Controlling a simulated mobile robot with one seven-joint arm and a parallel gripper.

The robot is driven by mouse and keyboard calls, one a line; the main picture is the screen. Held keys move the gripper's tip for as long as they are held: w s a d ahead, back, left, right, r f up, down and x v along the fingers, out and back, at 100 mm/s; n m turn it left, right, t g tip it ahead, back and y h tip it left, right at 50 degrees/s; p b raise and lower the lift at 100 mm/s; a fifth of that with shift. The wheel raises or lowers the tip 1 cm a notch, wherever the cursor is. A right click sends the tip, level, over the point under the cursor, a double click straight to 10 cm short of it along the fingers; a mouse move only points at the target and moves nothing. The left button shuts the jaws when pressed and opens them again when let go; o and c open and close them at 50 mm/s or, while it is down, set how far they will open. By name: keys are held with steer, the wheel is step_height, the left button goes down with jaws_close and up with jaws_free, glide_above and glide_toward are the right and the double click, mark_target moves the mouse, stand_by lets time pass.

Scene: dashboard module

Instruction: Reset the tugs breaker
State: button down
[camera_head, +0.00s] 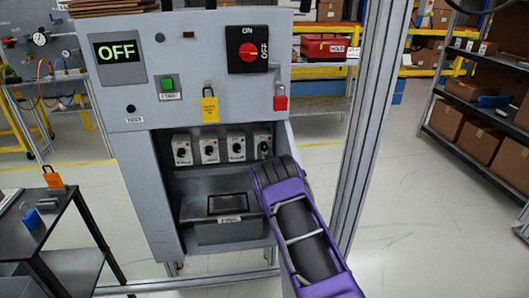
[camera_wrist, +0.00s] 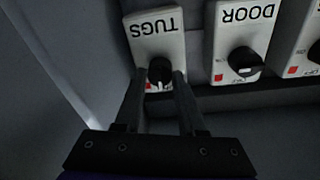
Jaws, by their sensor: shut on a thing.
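The tugs breaker (camera_wrist: 156,38) is a white box lettered TUGS, upside down in the wrist view, with a black rotary knob (camera_wrist: 160,68) and a red mark beside it. My gripper (camera_wrist: 161,78) is shut on that knob, one finger on each side. The fingers cover part of the knob and the lower markings, so its setting cannot be read. In the head view the tugs breaker (camera_head: 263,138) is the rightmost of the row, partly behind my purple arm, which hides the fingertips.
The door breaker (camera_wrist: 240,40) stands next to it. Other breakers (camera_head: 209,149) continue leftward in the recess. A grey side wall (camera_wrist: 60,60) is close to my gripper. Above are an OFF display (camera_head: 118,51), a green start button (camera_head: 167,85) and a red-black rotary switch (camera_head: 248,50).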

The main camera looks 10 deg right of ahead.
stand_by(0.4)
steer(key=c, duration=0.5)
jaws_free()
steer(key=shift+s, duration=0.1)
steer(key=s+a+f+p, duration=0.1)
steer(key=s+p, duration=0.1)
steer(key=s, duration=1.5)
steer(key=shift+a, duration=0.15)
